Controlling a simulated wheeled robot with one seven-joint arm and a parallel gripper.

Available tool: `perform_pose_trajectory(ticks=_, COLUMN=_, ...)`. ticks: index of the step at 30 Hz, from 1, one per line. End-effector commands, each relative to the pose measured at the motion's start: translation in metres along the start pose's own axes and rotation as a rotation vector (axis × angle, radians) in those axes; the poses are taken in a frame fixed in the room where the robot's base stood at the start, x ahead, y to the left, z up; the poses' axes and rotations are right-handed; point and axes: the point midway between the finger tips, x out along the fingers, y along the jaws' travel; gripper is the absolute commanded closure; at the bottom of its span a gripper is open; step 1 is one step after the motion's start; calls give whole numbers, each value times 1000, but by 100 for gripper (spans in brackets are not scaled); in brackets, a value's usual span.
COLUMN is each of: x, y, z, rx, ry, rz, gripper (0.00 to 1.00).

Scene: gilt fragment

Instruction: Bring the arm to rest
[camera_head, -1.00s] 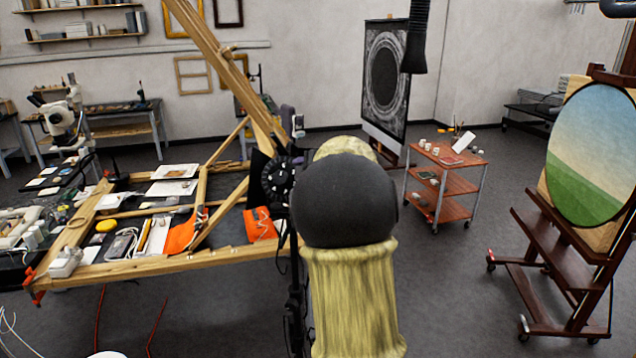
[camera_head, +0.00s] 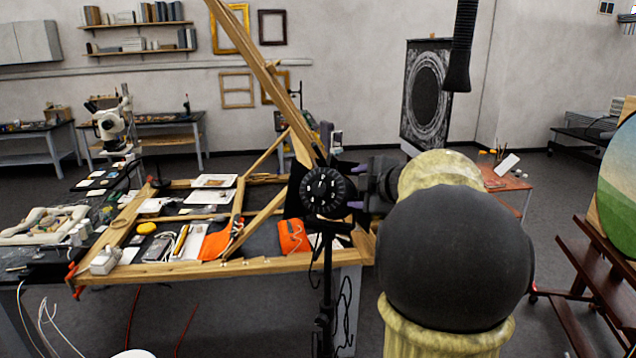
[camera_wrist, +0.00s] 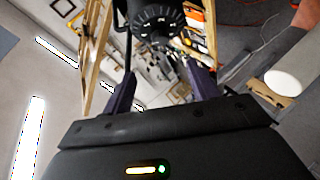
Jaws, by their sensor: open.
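My arm (camera_head: 455,255) is raised in front of the head camera, with its dark rounded joint and yellowish covers filling the lower right. My gripper (camera_head: 353,186) shows beyond it, pointing left, beside a round black lamp-like head (camera_head: 327,191) on a stand. In the wrist view my gripper (camera_wrist: 162,88) has its two dark purple fingers spread apart with nothing held between them. The same black round head (camera_wrist: 153,18) appears just beyond the fingertips. I cannot tell whether it touches them.
A wooden-framed worktable (camera_head: 180,270) with tools and orange cloths (camera_head: 292,236) stands left of my arm. A red-topped trolley (camera_head: 508,183) and an easel with a round painting (camera_head: 618,190) stand to the right. A black hose (camera_head: 460,45) hangs above. Grey floor lies open between.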

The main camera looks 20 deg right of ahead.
Motion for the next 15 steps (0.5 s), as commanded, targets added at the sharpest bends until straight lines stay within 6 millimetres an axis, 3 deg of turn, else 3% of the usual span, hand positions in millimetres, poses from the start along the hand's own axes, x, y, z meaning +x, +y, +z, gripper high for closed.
perform_pose_trajectory(ticks=8, x=7, y=-8, z=-3, rx=36, ry=-2, rz=18, gripper=41)
perform_pose_trajectory(ticks=11, x=19, y=-22, z=-7, rx=108, ry=-13, rz=51, gripper=41)
perform_pose_trajectory(ticks=15, x=39, y=-57, z=-13, rx=276, ry=-57, rz=93, gripper=41)
